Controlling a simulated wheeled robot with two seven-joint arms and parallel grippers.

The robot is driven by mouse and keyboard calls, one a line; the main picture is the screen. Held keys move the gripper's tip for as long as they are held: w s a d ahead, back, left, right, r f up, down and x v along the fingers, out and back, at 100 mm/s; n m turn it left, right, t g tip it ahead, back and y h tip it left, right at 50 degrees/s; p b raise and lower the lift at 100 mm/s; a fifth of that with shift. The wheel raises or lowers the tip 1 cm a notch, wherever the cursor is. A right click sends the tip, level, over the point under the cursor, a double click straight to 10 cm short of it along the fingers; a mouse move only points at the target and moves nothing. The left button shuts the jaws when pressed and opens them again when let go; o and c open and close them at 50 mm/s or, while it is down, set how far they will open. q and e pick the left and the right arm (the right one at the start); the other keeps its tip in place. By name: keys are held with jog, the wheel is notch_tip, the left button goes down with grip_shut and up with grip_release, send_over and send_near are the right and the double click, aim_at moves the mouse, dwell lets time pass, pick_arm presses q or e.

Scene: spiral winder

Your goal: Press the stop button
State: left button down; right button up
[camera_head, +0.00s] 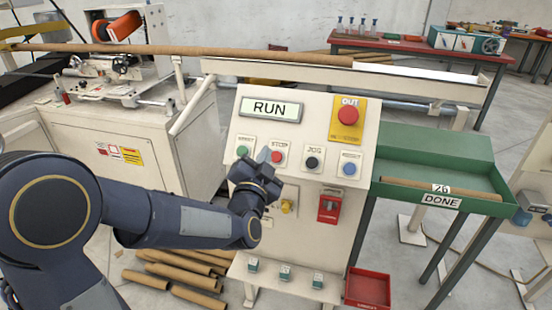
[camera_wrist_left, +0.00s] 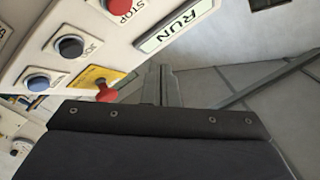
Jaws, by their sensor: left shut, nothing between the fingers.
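The red stop button (camera_head: 277,157), labelled STOP, is on the sloped cream control panel (camera_head: 310,112), below the RUN display (camera_head: 271,108). My left gripper (camera_head: 265,158) is shut and empty, just left of the stop button in the head view and overlapping the area by its plate. I cannot tell whether it touches the panel. In the left wrist view the stop button (camera_wrist_left: 114,5) shows at the top edge, cut off. The dark gripper body fills the lower part of that view. My right gripper is not in view.
The panel also has a green button (camera_head: 242,151), a black JOG button (camera_head: 312,162), a blue button (camera_head: 350,168) and a red emergency stop (camera_head: 348,115). A green tray (camera_head: 440,160) marked DONE stands right. Cardboard tubes (camera_head: 180,270) lie on the floor.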

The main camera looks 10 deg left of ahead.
aim_at(276, 151)
pick_arm(q)
jog(key=w+f+b, duration=0.3)
jog(key=w+f, duration=0.2)
jog(key=shift+w+b, duration=0.35)
dwell(1.9)
jog(key=shift+w+d+f+b, duration=0.1)
jog(key=shift+w+f+b, duration=0.1)
jog(key=shift+w+b, duration=0.15)
jog(key=shift+w+f+b, duration=0.3)
jog(key=shift+f+b, duration=0.05)
dwell(0.6)
jog(key=shift+r, duration=0.1)
jog(key=shift+s+r+p, duration=0.3)
jog(key=shift+s+r, duration=0.2)
jog(key=shift+s, duration=0.15)
